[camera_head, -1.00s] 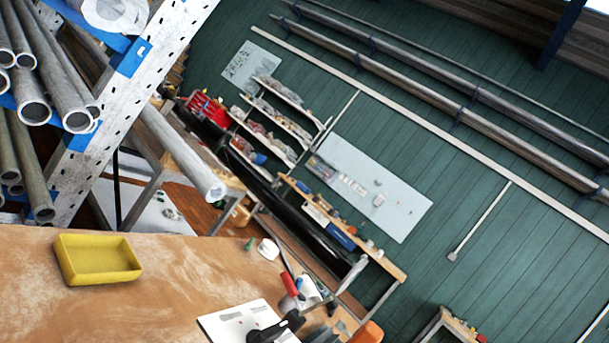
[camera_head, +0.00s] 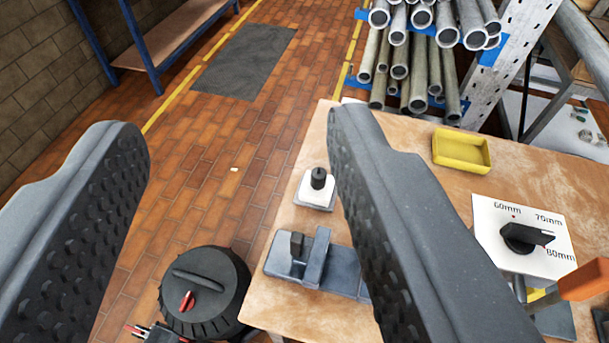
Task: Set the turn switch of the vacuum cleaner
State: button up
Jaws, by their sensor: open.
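The vacuum cleaner (camera_head: 232,275) is a round black canister on the brick floor at the lower middle-left, beside the workbench. Its top carries a dark handle bar and a small red-marked turn switch (camera_head: 187,301). My gripper (camera_head: 236,125) is open and empty; its two dark studded fingers stand wide apart at left and right. In the picture, the vacuum cleaner lies low between the fingers, apart from them. The right finger hides part of the workbench.
The workbench (camera_head: 390,130) carries a yellow tray (camera_head: 461,151), a knob on a white plate (camera_head: 318,187), a grey vise-like fixture (camera_head: 317,266) and a dial panel marked 60, 70 and 80mm (camera_head: 500,262). A pipe rack (camera_head: 505,70) stands behind. The floor left of the bench is mostly clear.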

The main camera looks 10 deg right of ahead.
aim_at(188, 302)
jog(key=u, duration=0.45)
jog(key=k, duration=0.6)
jog(key=u, duration=0.35)
jog(key=i, duration=0.45)
jog(key=z, duration=0.05)
